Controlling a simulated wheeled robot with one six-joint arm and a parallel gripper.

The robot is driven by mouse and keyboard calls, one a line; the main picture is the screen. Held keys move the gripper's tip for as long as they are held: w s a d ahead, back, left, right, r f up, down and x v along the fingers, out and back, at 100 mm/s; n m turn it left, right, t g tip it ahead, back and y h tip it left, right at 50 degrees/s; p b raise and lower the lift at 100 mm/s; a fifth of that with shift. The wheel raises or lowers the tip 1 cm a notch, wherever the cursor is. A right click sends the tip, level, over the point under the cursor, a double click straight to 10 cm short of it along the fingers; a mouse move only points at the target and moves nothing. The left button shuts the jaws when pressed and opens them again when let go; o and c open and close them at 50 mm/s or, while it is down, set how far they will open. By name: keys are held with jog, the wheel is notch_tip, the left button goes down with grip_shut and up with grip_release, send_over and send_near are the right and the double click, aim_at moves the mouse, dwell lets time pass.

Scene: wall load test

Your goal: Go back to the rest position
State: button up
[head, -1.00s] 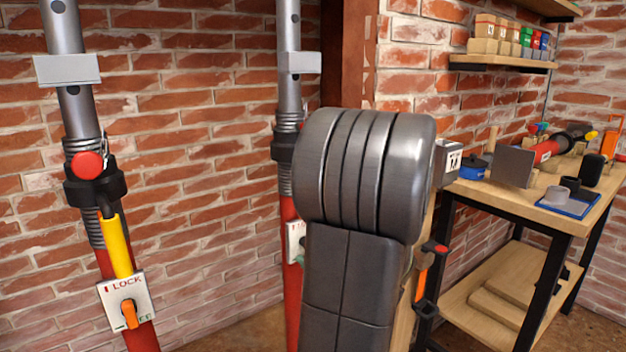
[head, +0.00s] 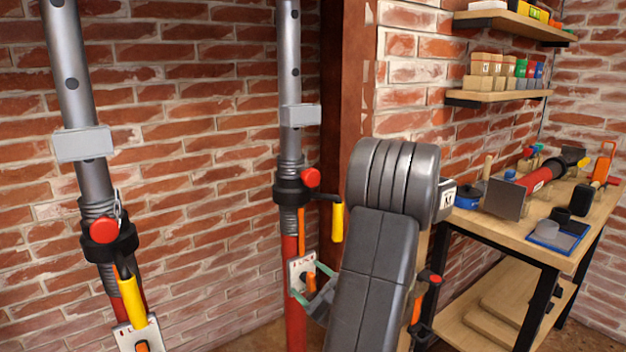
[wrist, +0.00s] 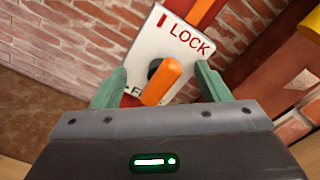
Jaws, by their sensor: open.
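My gripper (wrist: 160,82) shows in the wrist view with its two green fingers apart and empty. A white LOCK plate with an orange knob (wrist: 161,80) lies ahead; the knob appears between the fingers, but I cannot tell how far off it is. In the head view, my gripper (head: 315,295) is low beside the second prop (head: 291,245), in front of its plate (head: 300,272). My arm hides part of that area. The yellow handle (head: 337,222) of this prop hangs just above my gripper.
Another prop (head: 98,190) with a red button and yellow handle stands at left. A brick wall (head: 200,150) is behind both. At right, a workbench (head: 545,245) holds tools, under shelves (head: 500,97) with small boxes. A rust-coloured column (head: 345,70) stands behind my arm.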

jog(key=shift+r+m+p, duration=0.2)
jog(key=shift+m+p, duration=1.2)
jog(key=shift+p, duration=0.65)
jog(key=shift+f+m+p, duration=0.1)
jog(key=shift+m+p, duration=0.5)
jog(key=shift+p, duration=0.2)
jog(key=shift+f, duration=0.1)
